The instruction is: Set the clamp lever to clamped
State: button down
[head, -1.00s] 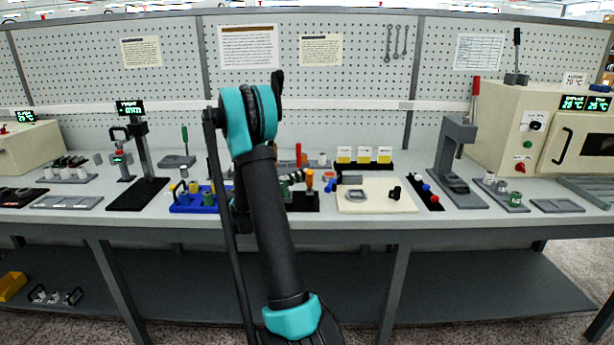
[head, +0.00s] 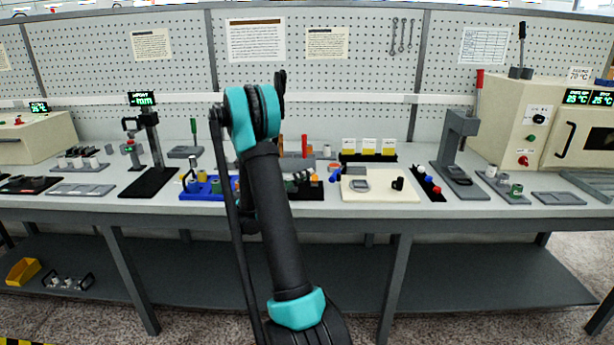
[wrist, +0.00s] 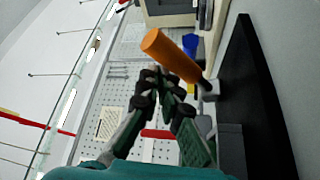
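An orange cylindrical handle (wrist: 172,55) on a grey pivot (wrist: 209,89), which looks like the clamp lever, lies slanted across the upper middle of the wrist view. My gripper (wrist: 160,80) is just below it in that picture, with its dark green and black fingers converging and their tips together. No object shows between the tips. I cannot tell whether the tips touch the handle. In the head view my arm covers much of this area. The gripper (head: 302,176) shows only as a small dark shape near the bench middle, and the lever is hard to make out there.
A blue tray (head: 207,187) stands left of my arm and a cream board (head: 372,191) right of it. A red upright piece (head: 304,146) stands behind the gripper. A press with a red-tipped lever (head: 459,135) is farther right. A dark plate (wrist: 258,95) fills the wrist view's right.

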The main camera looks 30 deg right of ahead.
jog(key=shift+s+f, duration=0.2)
jog(key=shift+s, duration=0.15)
jog(key=a, duration=0.4)
jog(key=a+f, duration=0.1)
jog(key=a, duration=0.3)
jog(key=w+a, duration=0.1)
jog(key=a, duration=0.2)
jog(key=shift+a+f, duration=0.4)
jog(key=shift+s+d+n+y, duration=0.3)
jog(key=shift+s+d+y, duration=0.05)
jog(key=shift+y, duration=0.15)
jog(key=s+a+f+n+t+y, duration=0.1)
jog(key=s+a+f+y, duration=0.2)
jog(key=s+a+y, duration=0.3)
jog(key=s+a+f+n+t+y, duration=0.1)
jog(key=s+a+f+y, duration=0.3)
jog(key=s, duration=0.6)
jog(key=s+a+f+n+t+y, duration=0.1)
jog(key=s+a+f+y, duration=0.3)
jog(key=s+a+y, duration=0.5)
jog(key=shift+a+f+t, duration=0.25)
jog(key=shift+a+t, duration=0.05)
jog(key=shift+t, duration=0.6)
